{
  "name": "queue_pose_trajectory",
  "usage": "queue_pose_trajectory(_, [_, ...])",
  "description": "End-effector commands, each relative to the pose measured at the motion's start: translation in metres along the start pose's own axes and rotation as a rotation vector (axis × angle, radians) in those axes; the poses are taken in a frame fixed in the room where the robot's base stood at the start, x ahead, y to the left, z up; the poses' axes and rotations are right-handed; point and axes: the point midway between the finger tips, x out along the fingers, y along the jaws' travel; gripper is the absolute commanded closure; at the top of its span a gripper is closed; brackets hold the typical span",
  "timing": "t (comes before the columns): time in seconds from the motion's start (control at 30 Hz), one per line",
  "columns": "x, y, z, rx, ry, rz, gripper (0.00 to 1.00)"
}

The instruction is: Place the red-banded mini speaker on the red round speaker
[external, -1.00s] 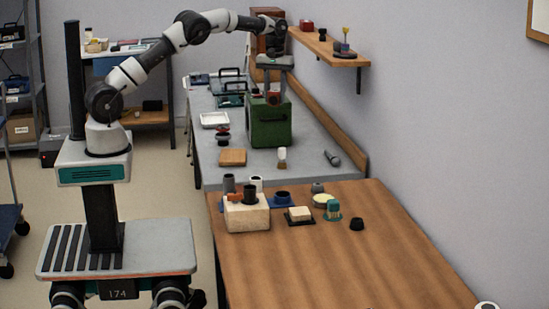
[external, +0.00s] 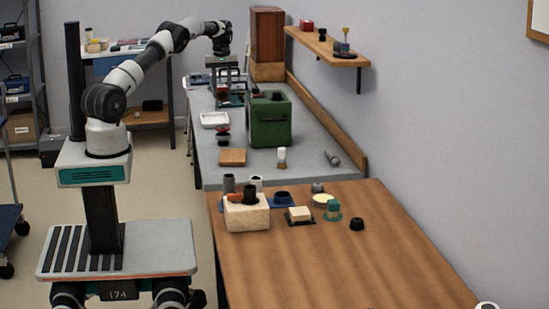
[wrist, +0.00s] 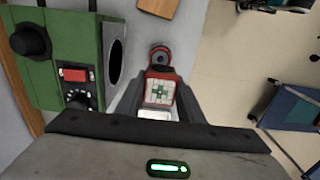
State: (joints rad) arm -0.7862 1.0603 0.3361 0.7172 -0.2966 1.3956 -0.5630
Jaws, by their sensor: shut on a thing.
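My gripper (external: 222,97) hangs over the grey bench, left of the green box. In the wrist view its fingers (wrist: 160,92) are shut on a small red-edged block with a pale, green-crossed top, which looks like the red-banded mini speaker (wrist: 160,86). A round red and dark thing, likely the red round speaker (wrist: 160,56), shows just beyond the held block. In the external view it stands on the bench (external: 222,136), nearer the camera than my gripper and apart from it. Its lower part is hidden in the wrist view.
The green box (external: 270,124) with a dark knob stands close right of my gripper. A white tray (external: 214,119) and a wooden board (external: 232,157) lie on the bench. A tall brown cabinet (external: 267,37) stands behind. Tools lie at the bench's far end.

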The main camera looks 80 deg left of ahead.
Motion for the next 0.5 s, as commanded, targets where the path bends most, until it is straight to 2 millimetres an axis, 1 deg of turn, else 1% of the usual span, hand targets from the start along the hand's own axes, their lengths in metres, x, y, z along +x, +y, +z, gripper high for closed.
queue_pose_trajectory(0.03, [0.007,-0.001,0.0,0.0,-0.002,-0.003,0.9])
queue_pose_trajectory(0.23, [0.031,0.0,0.001,0.0,-0.002,-0.002,0.9])
queue_pose_trajectory(0.4, [0.06,-0.001,0.001,-0.001,-0.002,-0.002,0.9])
queue_pose_trajectory(0.5, [0.069,-0.001,0.0,-0.001,-0.001,-0.001,0.9])
